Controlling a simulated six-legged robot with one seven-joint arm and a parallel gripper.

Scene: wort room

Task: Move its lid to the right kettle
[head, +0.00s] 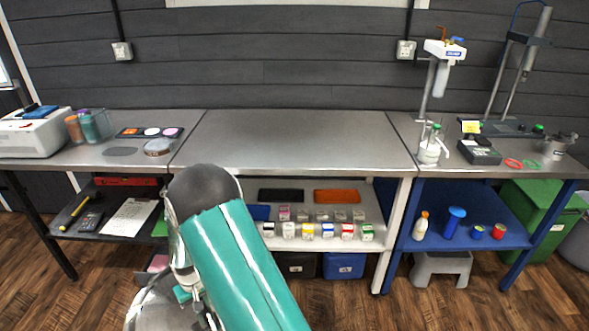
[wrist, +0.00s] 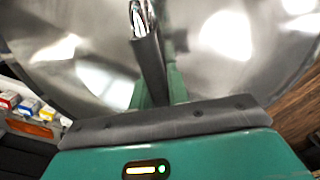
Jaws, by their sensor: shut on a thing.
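A large round shiny steel lid (wrist: 225,42) fills most of the wrist view. My gripper (wrist: 142,22) is shut on it, with the dark finger in front of the lid's face. What the fingers grip is mostly hidden by the finger. In the head view part of the lid (head: 146,311) shows at the bottom edge, left of my teal arm, with my gripper (head: 187,293) beside it. The lid is low, in front of the benches, and appears clear of them. I see no kettle that I can make out in either view.
A bare steel bench (head: 295,140) stands ahead in the middle. The left bench holds a white machine (head: 32,132) and jars. The right bench holds a stand and bottles. Small boxes (head: 307,231) fill the middle lower shelf. A grey step stool (head: 441,266) stands at right.

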